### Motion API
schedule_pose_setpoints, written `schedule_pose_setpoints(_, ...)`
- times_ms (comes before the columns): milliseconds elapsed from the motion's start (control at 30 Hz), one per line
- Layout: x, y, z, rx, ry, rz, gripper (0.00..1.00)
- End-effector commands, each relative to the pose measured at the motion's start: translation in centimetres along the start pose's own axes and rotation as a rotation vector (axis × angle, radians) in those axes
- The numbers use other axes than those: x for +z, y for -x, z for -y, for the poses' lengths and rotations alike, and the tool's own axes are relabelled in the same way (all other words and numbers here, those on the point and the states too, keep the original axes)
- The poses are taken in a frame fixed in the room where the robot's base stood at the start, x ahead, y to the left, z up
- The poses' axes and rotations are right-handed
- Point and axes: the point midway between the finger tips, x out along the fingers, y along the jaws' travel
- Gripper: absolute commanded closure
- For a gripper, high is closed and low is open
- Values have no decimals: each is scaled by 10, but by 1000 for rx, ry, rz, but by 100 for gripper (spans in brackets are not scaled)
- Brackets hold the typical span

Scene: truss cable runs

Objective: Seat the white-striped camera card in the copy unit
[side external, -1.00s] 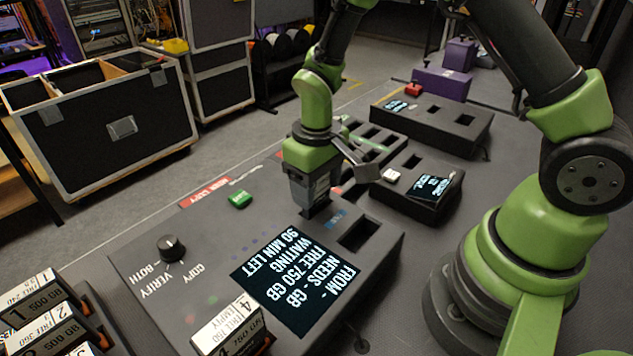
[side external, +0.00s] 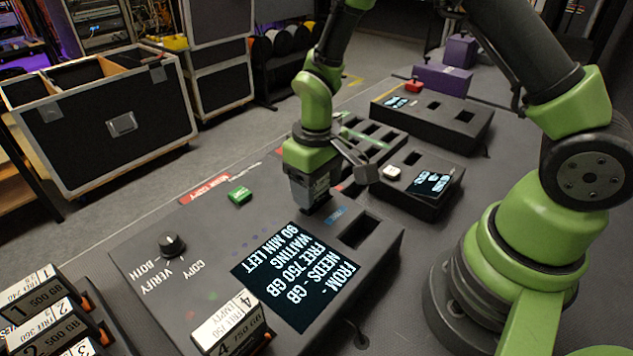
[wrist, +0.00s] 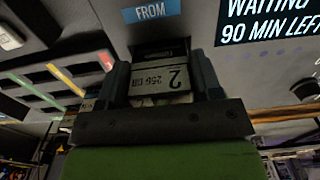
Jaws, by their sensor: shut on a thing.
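The copy unit (side external: 215,265) is a large dark sloped box with a lit screen (side external: 300,273) reading "WAITING" and "90 MIN LEFT". An open dark slot (side external: 358,230) shows in its top at the right. My gripper (side external: 316,207) is low over the unit's far part, beside the blue "FROM" label (side external: 337,215). In the wrist view my gripper (wrist: 162,85) is shut on a camera card (wrist: 160,82) with a pale label reading "2" and "256 GB". Its lower end is hard to see, so I cannot tell whether it is in a slot. No white stripe is clear.
Numbered drives (side external: 50,318) stand at the lower left, and drive 4 (side external: 228,320) stands at the unit's near edge. A green button (side external: 239,195) and a knob (side external: 171,245) rise from the unit. Smaller slotted boxes (side external: 425,185) (side external: 440,117) stand behind.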

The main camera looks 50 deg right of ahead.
Motion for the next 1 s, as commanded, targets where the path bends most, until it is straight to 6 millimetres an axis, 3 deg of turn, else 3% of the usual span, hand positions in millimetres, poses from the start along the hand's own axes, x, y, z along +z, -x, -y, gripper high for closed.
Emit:
schedule_pose_setpoints(633, 0, -6, 0, 0, 0, 0, 65)
schedule_pose_setpoints(667, 0, -6, 0, 0, 0, 0, 34)
schedule_pose_setpoints(767, 0, -6, 0, 0, 0, 0, 11)
schedule_pose_setpoints(967, 0, -6, 0, 0, 0, 0, 11)
schedule_pose_setpoints(1000, 0, -6, 0, 0, 0, 0, 2)
